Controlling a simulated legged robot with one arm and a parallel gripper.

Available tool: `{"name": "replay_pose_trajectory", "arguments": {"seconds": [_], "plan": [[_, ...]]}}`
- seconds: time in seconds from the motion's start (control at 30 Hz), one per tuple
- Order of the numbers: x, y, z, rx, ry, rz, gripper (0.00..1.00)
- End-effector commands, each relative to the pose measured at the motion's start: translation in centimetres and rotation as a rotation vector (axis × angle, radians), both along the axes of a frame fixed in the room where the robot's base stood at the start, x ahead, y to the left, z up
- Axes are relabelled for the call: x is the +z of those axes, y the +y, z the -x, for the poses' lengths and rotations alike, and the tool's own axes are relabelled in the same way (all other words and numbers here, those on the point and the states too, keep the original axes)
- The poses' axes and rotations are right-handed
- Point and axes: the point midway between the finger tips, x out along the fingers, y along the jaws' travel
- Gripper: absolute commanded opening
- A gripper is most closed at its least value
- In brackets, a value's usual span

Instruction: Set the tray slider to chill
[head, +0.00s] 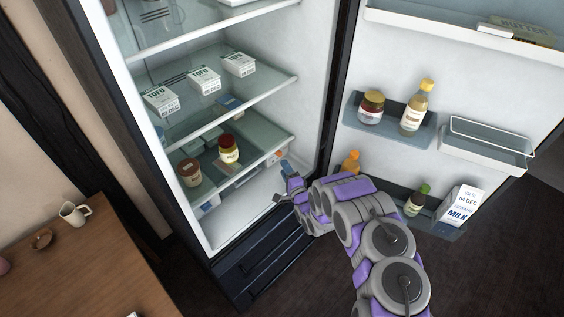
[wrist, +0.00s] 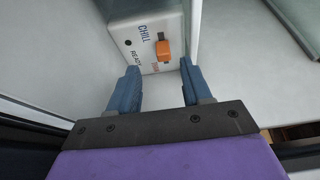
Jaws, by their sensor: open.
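The tray's white front panel (wrist: 141,14) is in the upper middle of the wrist view, with CHILL and READY lettering and a third label I cannot read clearly. An orange slider knob (wrist: 163,49) stands on it. A short dark piece of slot shows above the knob, towards CHILL; the knob lies nearer the unclear label. In the head view the slider is a small orange spot (head: 278,157) low in the fridge. My gripper (wrist: 159,77) is open and empty, its blue fingers in front of and below the knob, apart from it. It also shows in the head view (head: 283,180).
The open fridge door is on the right, with bottles, jars and a milk carton (head: 460,205) in its bins. A glass shelf (head: 255,130) with jars (head: 228,150) lies above the tray area. The white fridge floor (head: 245,205) is clear. A wooden table (head: 75,265) is at left.

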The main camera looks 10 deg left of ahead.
Motion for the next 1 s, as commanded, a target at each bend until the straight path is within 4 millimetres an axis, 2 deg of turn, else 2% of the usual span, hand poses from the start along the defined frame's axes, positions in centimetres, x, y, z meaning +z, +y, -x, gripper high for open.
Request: {"name": "replay_pose_trajectory", "arguments": {"seconds": [0.3, 0.53, 0.7, 1.0], "plan": [[-0.1, -2.9, 5.2, 0.001, 0.007, 0.003, 0.49], [-0.1, -4.4, 8.2, 0.003, 0.004, 0.002, 0.49], [-0.1, -4.9, 9.2, 0.003, 0.002, 0.002, 0.49], [-0.1, -4.9, 9.3, 0.003, 0.001, 0.002, 0.49]]}}
